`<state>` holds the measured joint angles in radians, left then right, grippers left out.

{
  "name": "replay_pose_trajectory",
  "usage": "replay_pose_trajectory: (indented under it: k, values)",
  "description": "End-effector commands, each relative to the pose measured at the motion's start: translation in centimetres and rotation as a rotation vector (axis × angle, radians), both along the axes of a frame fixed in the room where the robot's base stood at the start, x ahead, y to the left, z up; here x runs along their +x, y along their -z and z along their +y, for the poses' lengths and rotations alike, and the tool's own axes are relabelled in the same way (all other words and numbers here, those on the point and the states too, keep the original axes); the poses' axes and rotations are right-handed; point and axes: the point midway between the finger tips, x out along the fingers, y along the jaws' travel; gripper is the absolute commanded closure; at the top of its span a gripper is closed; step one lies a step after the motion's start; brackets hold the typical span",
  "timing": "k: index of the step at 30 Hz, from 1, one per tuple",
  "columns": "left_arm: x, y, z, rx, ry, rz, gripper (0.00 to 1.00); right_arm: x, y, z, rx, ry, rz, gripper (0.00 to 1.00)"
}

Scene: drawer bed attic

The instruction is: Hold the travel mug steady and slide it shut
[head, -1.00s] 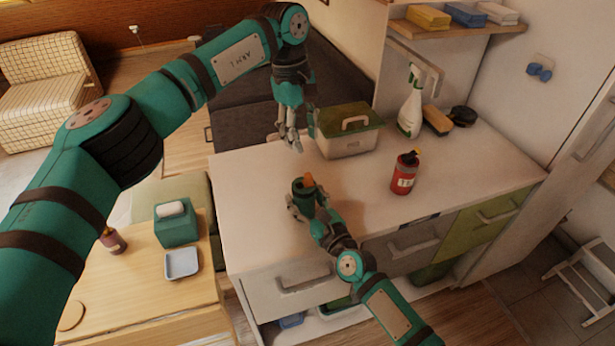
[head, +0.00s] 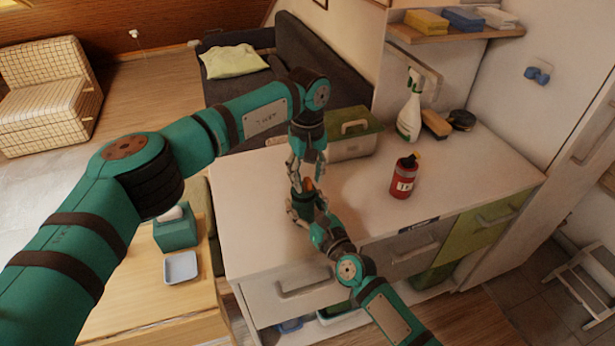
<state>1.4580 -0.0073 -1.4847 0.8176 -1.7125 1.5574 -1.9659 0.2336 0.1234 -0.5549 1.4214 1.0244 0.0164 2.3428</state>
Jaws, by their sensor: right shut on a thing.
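The travel mug (head: 302,203) is a small dark green cup with an orange part (head: 309,185) on its top. It stands upright near the left front of the white counter (head: 262,212). My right gripper (head: 301,210) is shut on its body from the front right. My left gripper (head: 306,174) points down directly over the mug's top, its fingers apart, close to the orange part. I cannot tell whether it touches the mug. The two grippers hide much of the mug.
A red canister (head: 403,180) stands to the right on the counter. Behind are a green-lidded box (head: 350,147), a spray bottle (head: 410,112) and a brush (head: 435,124). A lower wooden table (head: 130,310) at left holds a tissue box (head: 176,232) and a pale tray (head: 181,267).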

Motion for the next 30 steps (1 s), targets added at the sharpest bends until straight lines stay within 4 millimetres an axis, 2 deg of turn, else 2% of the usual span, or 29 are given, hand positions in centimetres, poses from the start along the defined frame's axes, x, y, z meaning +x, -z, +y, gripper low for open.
replay_pose_trajectory:
  k: [4,11,20,30]
  values:
    - [0.01,0.67,-0.01,0.000,0.000,-0.001,0.62,0.01,-0.01,0.00,0.000,0.000,0.000,0.84]
    - [0.02,0.73,0.01,0.000,0.000,-0.001,0.62,0.00,0.00,-0.01,0.000,0.000,0.000,0.84]
    - [0.02,0.70,0.01,0.000,0.000,-0.001,0.98,0.00,-0.01,-0.01,0.000,0.000,0.000,0.84]
    - [0.02,0.67,0.01,-0.001,0.000,-0.001,1.00,0.01,0.00,-0.02,0.000,0.000,0.000,0.84]
